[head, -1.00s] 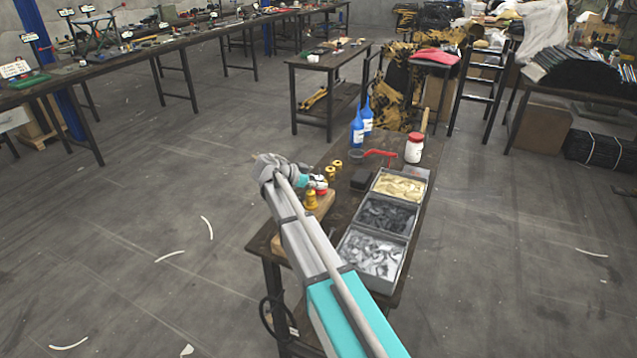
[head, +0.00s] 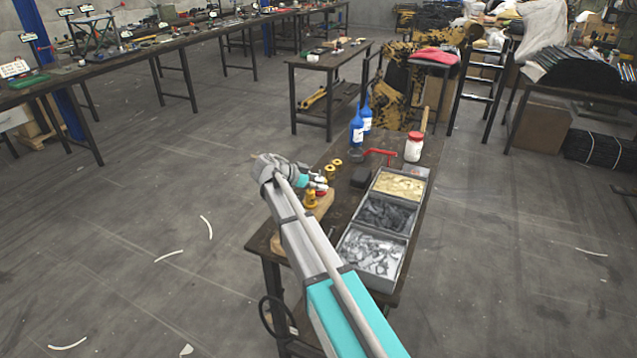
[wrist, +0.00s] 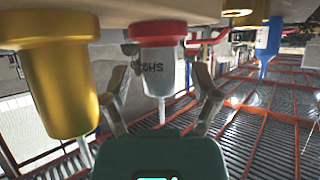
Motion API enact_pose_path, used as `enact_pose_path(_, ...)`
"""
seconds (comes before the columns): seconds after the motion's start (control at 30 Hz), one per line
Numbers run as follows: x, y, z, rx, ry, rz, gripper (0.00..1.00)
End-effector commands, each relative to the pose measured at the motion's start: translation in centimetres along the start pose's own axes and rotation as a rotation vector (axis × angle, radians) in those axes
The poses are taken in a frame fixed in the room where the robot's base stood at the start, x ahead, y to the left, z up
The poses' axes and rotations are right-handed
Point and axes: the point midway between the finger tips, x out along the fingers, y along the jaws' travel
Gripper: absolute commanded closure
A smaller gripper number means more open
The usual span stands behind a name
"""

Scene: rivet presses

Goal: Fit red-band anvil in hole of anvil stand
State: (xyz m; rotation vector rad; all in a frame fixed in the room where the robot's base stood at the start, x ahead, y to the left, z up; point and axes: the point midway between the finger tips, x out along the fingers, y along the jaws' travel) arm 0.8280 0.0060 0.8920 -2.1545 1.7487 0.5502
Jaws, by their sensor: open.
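The red-band anvil (wrist: 158,65) shows in the wrist view as a grey cylinder with a red band, dark lettering and a thin pin. It hangs downward in this inverted-looking picture, against a pale wooden surface. My gripper (wrist: 162,75) is open, with one finger on each side of the anvil and visible gaps. A larger gold anvil (wrist: 62,85) is close by at the left. In the head view my gripper (head: 318,184) is low over the near table, beside the gold piece (head: 311,198). I cannot clearly identify the anvil stand.
A wooden board (head: 325,206) lies under the pieces. Two small gold pieces (head: 334,167), a dark block (head: 361,178), bins of small parts (head: 343,268), a red-capped jar (head: 414,147) and blue bottles (head: 357,132) crowd the table. The floor left of it is mostly clear.

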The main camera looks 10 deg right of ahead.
Motion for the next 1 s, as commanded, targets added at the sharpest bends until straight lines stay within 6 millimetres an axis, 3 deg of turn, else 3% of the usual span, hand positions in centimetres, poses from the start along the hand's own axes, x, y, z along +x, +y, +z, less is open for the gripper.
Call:
enact_pose_path(0.47, -0.3, 0.0, -0.6, 0.000, -0.001, 0.000, 0.21)
enact_pose_path(1.0, -2.3, 0.0, -4.2, 0.000, 0.000, 0.000, 0.21)
